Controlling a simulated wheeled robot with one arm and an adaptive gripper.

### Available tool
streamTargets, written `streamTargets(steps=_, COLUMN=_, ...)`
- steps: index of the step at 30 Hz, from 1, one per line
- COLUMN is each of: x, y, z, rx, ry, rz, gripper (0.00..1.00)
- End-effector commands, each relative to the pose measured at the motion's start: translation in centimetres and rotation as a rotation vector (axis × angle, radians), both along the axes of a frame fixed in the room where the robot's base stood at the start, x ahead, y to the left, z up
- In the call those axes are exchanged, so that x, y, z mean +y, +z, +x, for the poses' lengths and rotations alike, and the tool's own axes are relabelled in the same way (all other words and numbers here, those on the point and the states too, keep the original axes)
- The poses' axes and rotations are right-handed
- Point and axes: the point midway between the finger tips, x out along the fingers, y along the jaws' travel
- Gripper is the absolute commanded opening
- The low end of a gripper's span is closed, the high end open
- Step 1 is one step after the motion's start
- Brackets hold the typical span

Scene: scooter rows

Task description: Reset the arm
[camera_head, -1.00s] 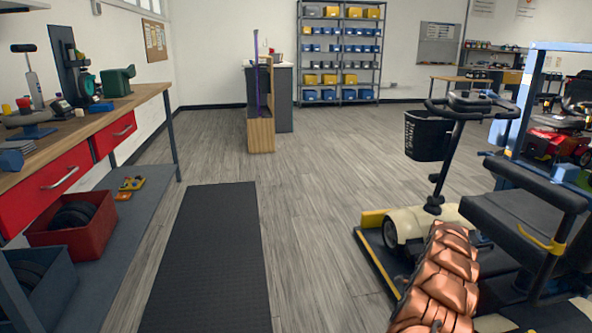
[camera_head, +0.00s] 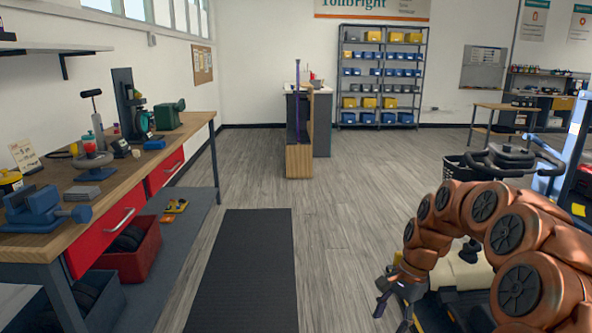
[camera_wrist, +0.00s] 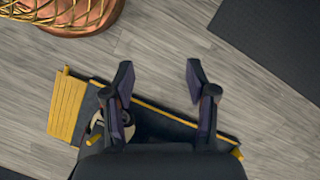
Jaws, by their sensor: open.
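My copper-coloured arm arches up at the right of the head view and bends down towards the floor. My gripper (camera_head: 392,303) hangs at its end, low in the picture, in front of the cream scooter (camera_head: 468,268). In the wrist view my gripper (camera_wrist: 158,80) shows two dark fingers spread apart with nothing between them. Bare wood floor lies beyond the fingertips. The scooter's dark platform with yellow edges (camera_wrist: 67,105) lies below the fingers in that view.
A workbench (camera_head: 133,190) with red drawers and tools runs along the left. A black mat (camera_head: 245,270) lies on the floor beside it. A wooden-ended counter (camera_head: 299,160) and a bin shelf (camera_head: 380,80) stand at the back. The middle floor is clear.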

Motion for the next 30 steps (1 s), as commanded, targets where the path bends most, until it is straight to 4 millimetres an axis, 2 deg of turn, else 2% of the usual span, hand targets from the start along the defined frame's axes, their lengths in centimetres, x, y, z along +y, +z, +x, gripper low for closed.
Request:
streamTargets(steps=1, x=0.8, y=2.6, z=-1.1, rx=-0.015, ry=0.049, rz=0.002, gripper=0.57)
streamTargets(steps=3, x=1.7, y=4.7, z=-2.6, rx=-0.032, ry=0.120, rz=0.002, gripper=0.57)
streamTargets(steps=12, x=4.5, y=12.3, z=-9.6, rx=-0.089, ry=0.396, rz=-0.011, gripper=0.57)
streamTargets(steps=18, x=5.3, y=16.6, z=-14.6, rx=-0.118, ry=0.558, rz=-0.031, gripper=0.57)
streamTargets(steps=30, x=5.0, y=22.6, z=-25.0, rx=-0.138, ry=0.831, rz=-0.080, gripper=0.57)
